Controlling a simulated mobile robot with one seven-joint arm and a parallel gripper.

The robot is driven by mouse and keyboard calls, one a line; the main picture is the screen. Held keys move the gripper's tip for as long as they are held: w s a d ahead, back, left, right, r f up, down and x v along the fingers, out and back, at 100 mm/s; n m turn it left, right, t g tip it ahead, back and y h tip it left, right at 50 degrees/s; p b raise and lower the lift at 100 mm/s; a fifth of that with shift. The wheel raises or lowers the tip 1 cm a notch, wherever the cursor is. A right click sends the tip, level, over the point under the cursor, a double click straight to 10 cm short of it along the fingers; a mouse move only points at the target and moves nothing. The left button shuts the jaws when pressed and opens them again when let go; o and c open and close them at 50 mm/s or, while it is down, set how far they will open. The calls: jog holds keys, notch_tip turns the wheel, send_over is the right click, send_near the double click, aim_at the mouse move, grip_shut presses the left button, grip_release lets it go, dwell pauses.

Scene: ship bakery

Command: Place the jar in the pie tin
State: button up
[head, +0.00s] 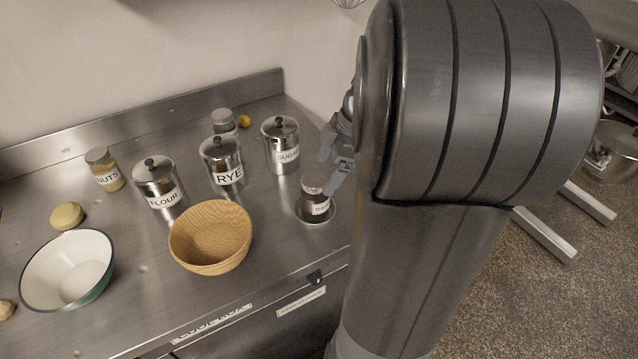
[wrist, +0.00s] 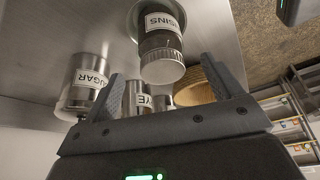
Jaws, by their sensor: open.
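The jar is a small dark glass jar (head: 316,204) with a metal lid and a white label, partly read as "...SINS" in the wrist view (wrist: 160,40). It stands upright in the pie tin (head: 302,213), a small shallow round metal dish near the right of the counter. The tin's rim also shows around the jar's base in the wrist view (wrist: 133,20). My gripper (head: 333,165) is open and empty, just above and beside the jar's lid. In the wrist view my fingers (wrist: 166,85) are spread apart, with the lid between them in the picture and no visible contact.
Flour (head: 157,182), rye (head: 222,160) and sugar (head: 281,146) canisters stand left of and behind the jar. A wooden bowl (head: 211,238), a white bowl (head: 67,270) and a nuts jar (head: 105,170) stand further left. The counter's front edge is close to the tin.

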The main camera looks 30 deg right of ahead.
jog(key=s+a+r+m+t+h, duration=0.2)
jog(key=s+a+r+m, duration=0.1)
jog(key=s+a+m, duration=0.3)
jog(key=s+a+r+m+t+h, duration=0.1)
jog(key=s+a+r+m+h, duration=0.1)
jog(key=s+a+r+m, duration=0.2)
jog(key=s+a+m, duration=0.1)
jog(key=a+m, duration=0.2)
jog(key=a, duration=0.2)
jog(key=shift+s+t, duration=0.35)
jog(key=shift+t, duration=0.05)
